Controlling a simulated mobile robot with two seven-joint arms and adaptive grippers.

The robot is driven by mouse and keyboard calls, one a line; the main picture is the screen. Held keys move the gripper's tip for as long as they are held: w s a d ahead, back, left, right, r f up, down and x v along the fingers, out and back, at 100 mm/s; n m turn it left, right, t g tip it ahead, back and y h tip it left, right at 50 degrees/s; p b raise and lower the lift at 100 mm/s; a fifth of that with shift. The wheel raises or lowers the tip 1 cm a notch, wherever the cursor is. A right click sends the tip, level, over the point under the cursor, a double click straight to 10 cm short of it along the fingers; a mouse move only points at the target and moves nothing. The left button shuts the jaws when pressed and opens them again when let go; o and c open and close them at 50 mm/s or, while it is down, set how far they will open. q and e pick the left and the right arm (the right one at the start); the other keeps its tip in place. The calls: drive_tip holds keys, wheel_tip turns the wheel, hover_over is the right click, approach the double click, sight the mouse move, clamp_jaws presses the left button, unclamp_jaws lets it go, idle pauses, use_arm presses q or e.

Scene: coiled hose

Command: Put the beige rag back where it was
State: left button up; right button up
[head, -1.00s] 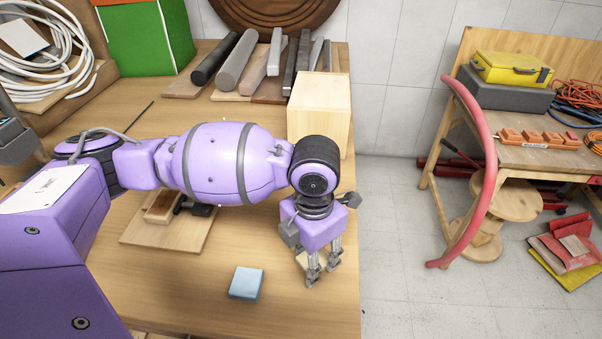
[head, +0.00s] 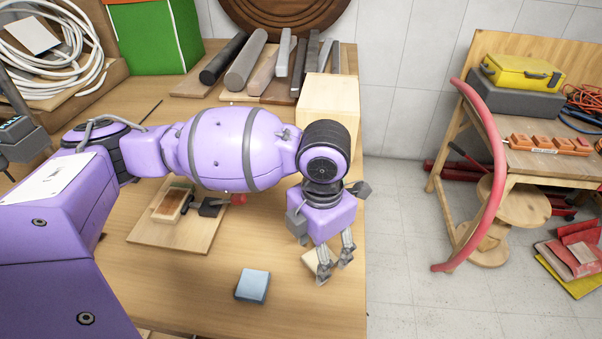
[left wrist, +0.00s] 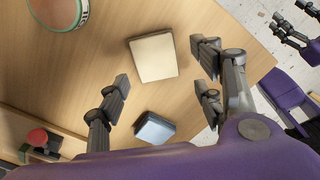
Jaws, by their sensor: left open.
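The beige rag (head: 311,260) lies flat on the wooden workbench near its right edge, partly hidden behind my left gripper in the head view. It shows whole as a pale folded block in the left wrist view (left wrist: 153,57). My left gripper (head: 335,266) points down over that spot, open and empty. In the left wrist view its fingers (left wrist: 165,85) stand apart, with the rag beyond the fingertips and clear of them. A dark-fingered gripper beside a purple link, apparently my right one (left wrist: 292,28), shows at the top right of that view; its opening is unclear.
A blue folded cloth or block (head: 252,286) lies nearer the front. A wooden board (head: 180,238) with a brush-like block and a red-knobbed tool lies left. A pale wooden block (head: 330,100) stands behind my wrist. The bench's right edge is close, with floor beyond.

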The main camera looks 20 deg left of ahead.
sight(316, 261)
use_arm(q)
wheel_tip(316, 261, up, 9)
drive_tip(key=shift+r+p, duration=0.2)
drive_tip(key=shift+p, duration=0.1)
drive_tip(key=shift+a, duration=0.1)
idle(0.7)
